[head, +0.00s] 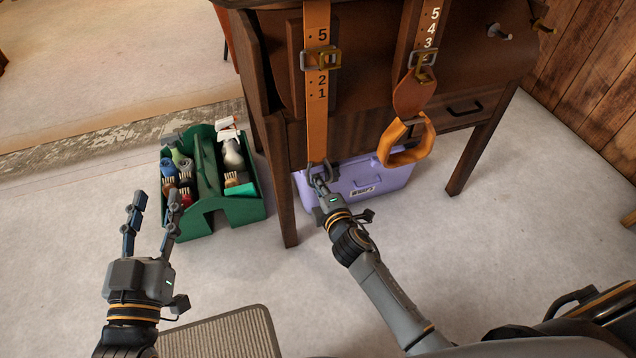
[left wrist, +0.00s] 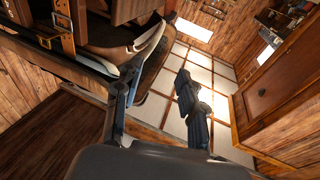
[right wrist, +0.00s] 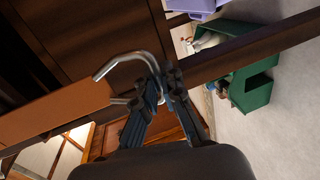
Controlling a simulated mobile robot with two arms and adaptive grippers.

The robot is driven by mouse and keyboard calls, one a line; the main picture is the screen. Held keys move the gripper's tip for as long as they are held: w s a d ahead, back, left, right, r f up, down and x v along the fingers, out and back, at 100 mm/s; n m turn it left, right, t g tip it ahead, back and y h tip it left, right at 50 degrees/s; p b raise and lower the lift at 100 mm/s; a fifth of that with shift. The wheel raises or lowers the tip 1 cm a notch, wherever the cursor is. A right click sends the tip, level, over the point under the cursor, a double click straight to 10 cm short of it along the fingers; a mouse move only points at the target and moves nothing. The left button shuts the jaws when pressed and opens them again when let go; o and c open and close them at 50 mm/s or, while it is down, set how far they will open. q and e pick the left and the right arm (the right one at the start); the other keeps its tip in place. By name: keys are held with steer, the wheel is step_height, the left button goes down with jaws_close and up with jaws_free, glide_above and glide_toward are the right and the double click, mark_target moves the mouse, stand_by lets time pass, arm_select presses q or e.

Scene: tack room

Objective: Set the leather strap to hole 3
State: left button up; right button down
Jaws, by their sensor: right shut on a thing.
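A tan leather strap (head: 316,118) hangs down the front of a dark wooden cabinet, with printed numbers. Its buckle (head: 320,58) sits between the visible 5 and 2 and hides the numbers between; I cannot tell which hole its prong is in. My right gripper (head: 320,181) is shut on the metal hook (right wrist: 124,62) at the strap's lower end. A second strap (head: 416,30) hangs to the right, with 5, 4 and 3 showing above its buckle (head: 422,62) and an orange loop (head: 405,158) below. My left gripper (head: 153,212) is open and empty, left of the cabinet.
A green tote (head: 216,200) with brushes and bottles stands on the floor beyond my left gripper. A purple box (head: 375,180) sits beneath the cabinet (head: 275,160), behind my right gripper.

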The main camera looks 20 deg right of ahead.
steer(key=shift+r+p, duration=0.65)
steer(key=shift+r, duration=0.3)
arm_select(q)
step_height(320, 180, down, 7)
steer(key=s+a+g+y, duration=0.1)
steer(key=g, duration=0.3)
steer(key=shift+a+f+y, duration=0.15)
steer(key=shift+a+y, duration=0.05)
steer(key=shift+y, duration=0.1)
steer(key=shift+s, duration=0.1)
arm_select(e)
steer(key=c, duration=1.5)
jaws_free()
steer(key=shift+s, duration=0.1)
